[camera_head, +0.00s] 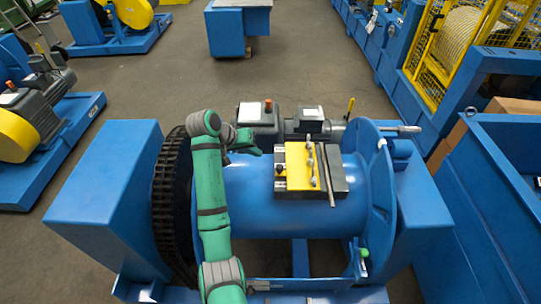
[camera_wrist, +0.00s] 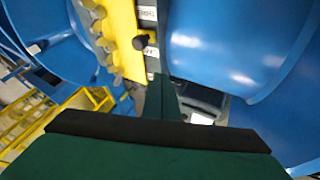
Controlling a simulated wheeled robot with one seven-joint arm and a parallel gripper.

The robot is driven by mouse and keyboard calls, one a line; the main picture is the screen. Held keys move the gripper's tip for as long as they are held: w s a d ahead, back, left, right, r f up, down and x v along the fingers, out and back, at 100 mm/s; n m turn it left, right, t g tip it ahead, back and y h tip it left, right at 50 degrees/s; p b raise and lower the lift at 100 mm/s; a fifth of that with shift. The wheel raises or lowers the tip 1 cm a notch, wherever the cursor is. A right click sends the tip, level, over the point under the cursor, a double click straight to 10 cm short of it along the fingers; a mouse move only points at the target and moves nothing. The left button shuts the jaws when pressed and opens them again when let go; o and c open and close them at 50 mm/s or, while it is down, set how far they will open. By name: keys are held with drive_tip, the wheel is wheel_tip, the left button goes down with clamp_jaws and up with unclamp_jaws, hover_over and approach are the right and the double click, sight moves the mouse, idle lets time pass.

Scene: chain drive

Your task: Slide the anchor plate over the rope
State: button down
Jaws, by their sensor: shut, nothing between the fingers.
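A yellow plate (camera_head: 299,166), which looks like the anchor plate, lies on a dark block on top of the blue drum (camera_head: 250,200). In the wrist view the yellow plate (camera_wrist: 122,40) shows a row of round bolt heads, a black knob (camera_wrist: 141,42) and white labels beside it. A thin grey rod or rope piece (camera_head: 327,175) lies along the plate's right side; I cannot tell which it is. My gripper (camera_head: 257,150) is shut and empty, just left of the plate and above the drum. In the wrist view its dark green fingers (camera_wrist: 165,98) point towards the plate's near end.
A black chain (camera_head: 170,205) runs around the wheel at the drum's left. A grey motor (camera_head: 258,117) and shaft stand behind the drum. A blue flange (camera_head: 377,185) closes its right end. A yellow cage (camera_head: 455,40) stands at the back right. Open floor lies behind.

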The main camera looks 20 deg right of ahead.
sight(297, 161)
drive_tip(key=x, duration=1)
drive_tip(key=shift+s+d, duration=0.1)
drive_tip(key=shift+s+d+r, duration=0.1)
drive_tip(key=shift+s+d, duration=0.05)
drive_tip(key=shift+d, duration=0.4)
drive_tip(key=shift+s+d+r, duration=0.1)
drive_tip(key=shift+s+d, duration=0.1)
drive_tip(key=shift+d, duration=0.4)
drive_tip(key=shift+s+d, duration=0.2)
drive_tip(key=shift+d, duration=0.4)
drive_tip(key=shift+w+a, duration=0.15)
